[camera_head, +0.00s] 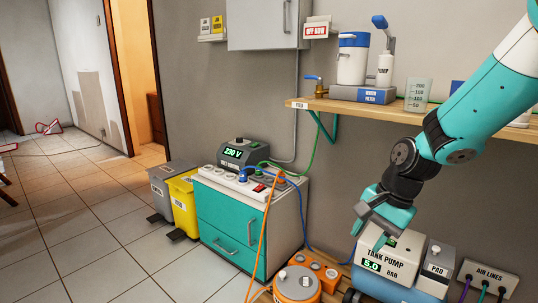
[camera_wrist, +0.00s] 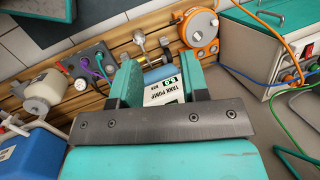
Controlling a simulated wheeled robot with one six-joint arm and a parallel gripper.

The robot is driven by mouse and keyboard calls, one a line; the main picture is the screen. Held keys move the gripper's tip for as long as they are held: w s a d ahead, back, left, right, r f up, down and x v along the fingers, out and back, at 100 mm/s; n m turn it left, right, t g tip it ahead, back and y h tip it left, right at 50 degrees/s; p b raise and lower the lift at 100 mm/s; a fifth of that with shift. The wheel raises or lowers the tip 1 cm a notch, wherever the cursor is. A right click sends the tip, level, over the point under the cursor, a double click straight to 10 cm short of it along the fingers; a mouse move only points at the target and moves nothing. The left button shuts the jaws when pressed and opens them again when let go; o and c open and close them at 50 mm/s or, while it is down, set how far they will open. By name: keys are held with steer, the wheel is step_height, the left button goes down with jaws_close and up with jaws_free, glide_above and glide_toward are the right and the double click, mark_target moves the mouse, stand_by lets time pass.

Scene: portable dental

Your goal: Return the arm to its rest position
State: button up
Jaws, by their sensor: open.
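My teal arm (camera_head: 480,100) comes in from the upper right of the head view and slopes down to the left. My gripper (camera_head: 372,228) is at its lower end, in front of or just above the tank pump (camera_head: 398,266), which reads 5.0 bar. In the wrist view my gripper (camera_wrist: 162,74) has its two teal fingers spread apart. The tank pump's label (camera_wrist: 164,92) shows between and beyond them. Nothing is held. I cannot tell how close the fingertips are to the pump.
A wall shelf (camera_head: 370,108) carries a water filter (camera_head: 362,94) and a beaker (camera_head: 418,95) beside my arm. A teal-fronted cabinet (camera_head: 228,226) stands left, with bins (camera_head: 183,203) beside it. The tiled floor (camera_head: 95,215) at left is mostly clear.

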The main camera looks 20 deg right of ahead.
steer(key=s+a+r+n+g+p, duration=0.1)
steer(key=s+a+r+n, duration=0.2)
steer(key=s+a+n, duration=0.3)
steer(key=s+a+r+n+y, duration=0.1)
steer(key=s+a+r+n, duration=0.2)
steer(key=s+a+n, duration=0.3)
steer(key=s+a+r+n+g+p, duration=0.1)
steer(key=s+a+r+n, duration=0.3)
steer(key=a+n, duration=0.4)
step_height(320, 180, up, 32)
steer(key=p, duration=3.2)
steer(key=shift+d+m, duration=0.3)
steer(key=shift+w, duration=0.1)
